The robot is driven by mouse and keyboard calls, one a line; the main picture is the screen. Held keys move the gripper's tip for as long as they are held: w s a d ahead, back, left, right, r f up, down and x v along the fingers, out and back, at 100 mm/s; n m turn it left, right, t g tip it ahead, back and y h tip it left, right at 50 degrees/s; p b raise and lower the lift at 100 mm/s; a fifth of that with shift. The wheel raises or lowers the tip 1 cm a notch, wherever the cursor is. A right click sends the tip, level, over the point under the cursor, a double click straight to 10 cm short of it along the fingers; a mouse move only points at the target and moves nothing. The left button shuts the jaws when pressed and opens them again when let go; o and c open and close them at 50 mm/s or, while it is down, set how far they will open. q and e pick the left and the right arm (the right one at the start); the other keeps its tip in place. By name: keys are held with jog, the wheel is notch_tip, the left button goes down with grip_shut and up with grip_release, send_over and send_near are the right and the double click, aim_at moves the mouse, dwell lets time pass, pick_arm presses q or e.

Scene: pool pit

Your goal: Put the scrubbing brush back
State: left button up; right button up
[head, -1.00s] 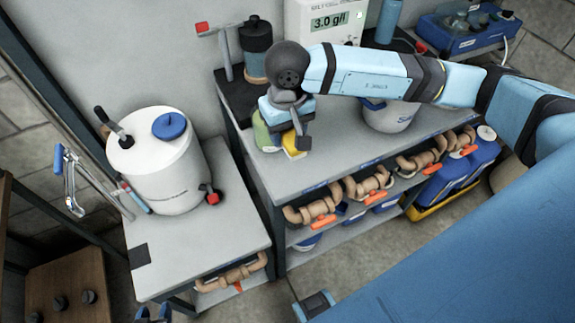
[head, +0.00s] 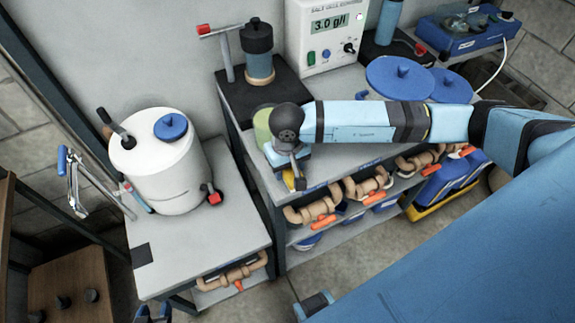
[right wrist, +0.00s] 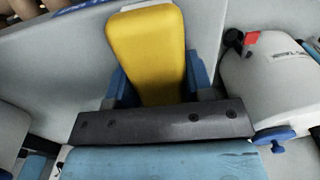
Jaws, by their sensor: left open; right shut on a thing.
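My right gripper (head: 290,172) is shut on a yellow block, which I take for the scrubbing brush (head: 289,182). In the head view the arm and gripper cover most of it, by the front left edge of the grey bench. In the right wrist view the brush (right wrist: 150,50) stands out between the blue fingers of my right gripper (right wrist: 160,85). No bristles show. My left gripper (head: 152,314) is open and empty at the bottom edge, with only its fingertips showing.
A white tank (head: 160,175) stands on the lower left table (head: 215,245). A pale green jar (head: 263,127) is close behind my right gripper. A black stand (head: 262,92), a meter (head: 325,40) and blue lids (head: 400,78) are further back. Pipe fittings (head: 312,208) line the shelf below.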

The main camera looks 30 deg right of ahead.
jog(key=shift+f, duration=0.2)
jog(key=o, duration=0.9)
jog(key=shift+r, duration=0.1)
jog(key=shift+r, duration=0.6)
notch_tip(320, 180, up, 10)
jog(key=shift+f+b, duration=0.15)
jog(key=shift+b, duration=0.6)
jog(key=shift+r, duration=0.7)
